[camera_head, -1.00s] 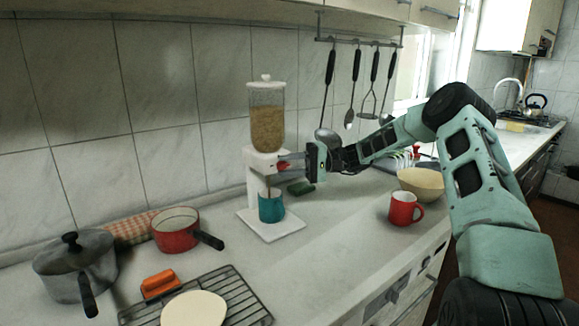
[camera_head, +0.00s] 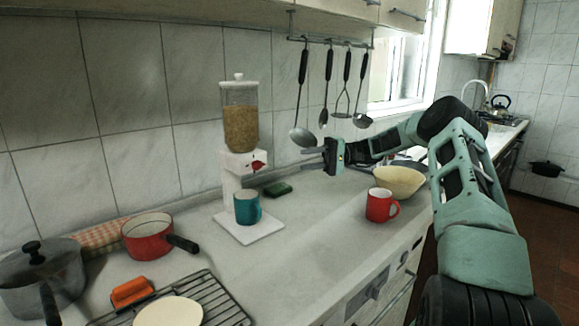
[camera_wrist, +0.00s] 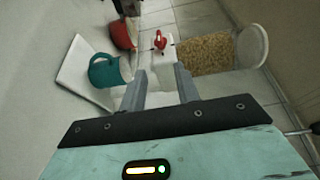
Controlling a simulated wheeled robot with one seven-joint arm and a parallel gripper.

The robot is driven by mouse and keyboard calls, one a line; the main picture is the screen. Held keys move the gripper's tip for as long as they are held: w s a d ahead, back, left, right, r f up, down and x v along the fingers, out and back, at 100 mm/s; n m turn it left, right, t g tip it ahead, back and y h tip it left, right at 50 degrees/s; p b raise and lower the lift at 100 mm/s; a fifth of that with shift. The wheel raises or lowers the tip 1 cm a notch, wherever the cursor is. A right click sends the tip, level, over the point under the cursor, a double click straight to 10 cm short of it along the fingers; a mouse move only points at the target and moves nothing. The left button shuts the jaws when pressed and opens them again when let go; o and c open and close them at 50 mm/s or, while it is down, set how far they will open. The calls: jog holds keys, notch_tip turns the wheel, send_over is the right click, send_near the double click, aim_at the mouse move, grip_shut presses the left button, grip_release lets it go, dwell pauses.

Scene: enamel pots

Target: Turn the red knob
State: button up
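The red knob (camera_head: 257,166) is on the front of the white base of a dispenser, below its clear container (camera_head: 240,122) of tan grains. In the wrist view the knob (camera_wrist: 159,40) shows beyond the gap between my fingertips. My gripper (camera_head: 305,156) is to the right of the dispenser, apart from the knob. In the wrist view my gripper (camera_wrist: 160,71) has its two fingers spread with nothing between them. A teal mug (camera_head: 247,209) stands on the dispenser's white foot (camera_head: 262,229), below the knob. The inside of the mug cannot be made out.
A red mug (camera_head: 379,205) and a cream bowl (camera_head: 398,181) stand to the right. A green item (camera_head: 278,189) lies behind the dispenser's foot. A red pot (camera_head: 146,236), a grey lidded pot (camera_head: 40,280) and a wire rack (camera_head: 212,300) are at left. Utensils (camera_head: 302,138) hang behind my gripper.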

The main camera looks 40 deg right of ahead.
jog(key=shift+v, duration=1.9)
